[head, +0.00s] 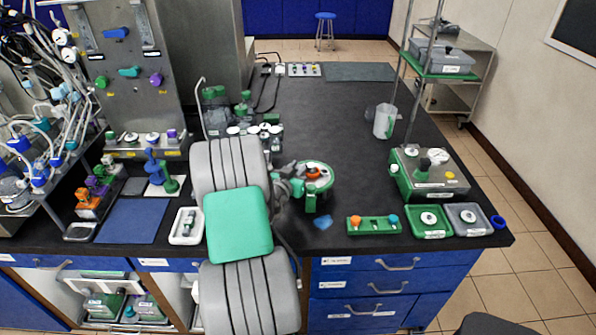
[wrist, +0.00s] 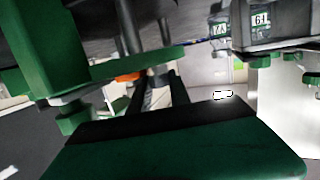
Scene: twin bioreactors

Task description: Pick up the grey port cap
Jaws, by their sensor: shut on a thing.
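My gripper (head: 297,183) is beside a round green-rimmed fixture (head: 325,168) with an orange part on the bench, right of my arm. In the wrist view the two dark fingers of my gripper (wrist: 160,84) point away from the camera. They are shut on a small grey piece, which appears to be the grey port cap (wrist: 157,79). Most of the cap is hidden by the fingers. An orange part (wrist: 130,76) shows just left of the fingertips. In the head view I cannot make out the cap. Whether it is clear of its seat cannot be told.
A green rack (head: 374,226) with orange and blue knobs and two trays (head: 432,222) (head: 470,219) stand at the front right. A grey-green instrument (head: 430,174) and a clear beaker (head: 384,121) are farther back. Bioreactor tubing fills the left. The bench middle beyond the fixture is clear.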

